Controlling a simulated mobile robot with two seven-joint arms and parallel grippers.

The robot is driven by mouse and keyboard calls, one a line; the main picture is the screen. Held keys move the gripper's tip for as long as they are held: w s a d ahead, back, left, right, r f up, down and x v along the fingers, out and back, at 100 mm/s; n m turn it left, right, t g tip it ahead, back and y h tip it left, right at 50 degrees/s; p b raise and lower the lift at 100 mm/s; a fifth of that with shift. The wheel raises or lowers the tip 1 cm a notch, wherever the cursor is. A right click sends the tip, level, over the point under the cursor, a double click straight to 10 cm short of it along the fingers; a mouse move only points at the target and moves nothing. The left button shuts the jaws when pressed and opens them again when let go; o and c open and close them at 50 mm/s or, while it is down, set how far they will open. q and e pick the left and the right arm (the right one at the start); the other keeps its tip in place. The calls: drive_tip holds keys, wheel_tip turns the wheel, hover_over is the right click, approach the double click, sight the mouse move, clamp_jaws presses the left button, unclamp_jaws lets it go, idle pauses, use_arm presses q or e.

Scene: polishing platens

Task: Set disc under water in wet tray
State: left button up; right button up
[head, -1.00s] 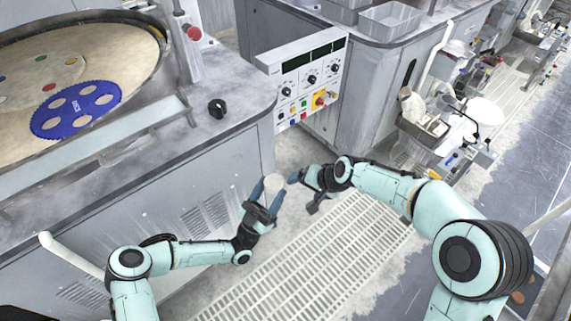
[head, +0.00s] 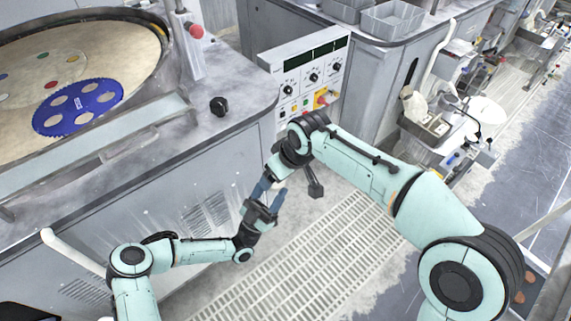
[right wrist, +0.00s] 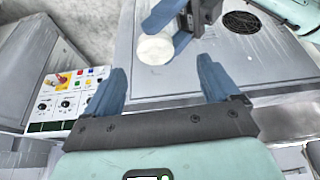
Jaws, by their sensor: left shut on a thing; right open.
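A pale, whitish round disc (right wrist: 155,49) is held in the blue fingers of my left gripper (head: 270,192). The left gripper also shows at the top of the right wrist view (right wrist: 174,30). In the head view the disc is not clearly visible, with my right wrist close by. My right gripper (right wrist: 160,84) is open and empty, its two blue fingers apart with the disc just beyond them. In the head view its fingers are mostly hidden by its own wrist. I cannot tell for sure which container is the wet tray.
A polishing machine with a round platen (head: 30,120) and blue toothed carrier (head: 78,108) stands at left. A control panel (head: 312,75) is behind my right wrist. Grey bins (head: 392,20) sit on the back counter. A slotted floor grate (head: 310,255) lies below the grippers.

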drive_tip(key=x, duration=0.6)
drive_tip(key=shift+w+a+f, duration=0.15)
drive_tip(key=shift+w+f, duration=0.05)
drive_tip(key=shift+f, duration=0.1)
drive_tip(key=shift+s, duration=0.1)
drive_tip(key=c, duration=1.2)
use_arm(q)
drive_tip(key=o, duration=1.2)
drive_tip(key=shift+c, duration=0.2)
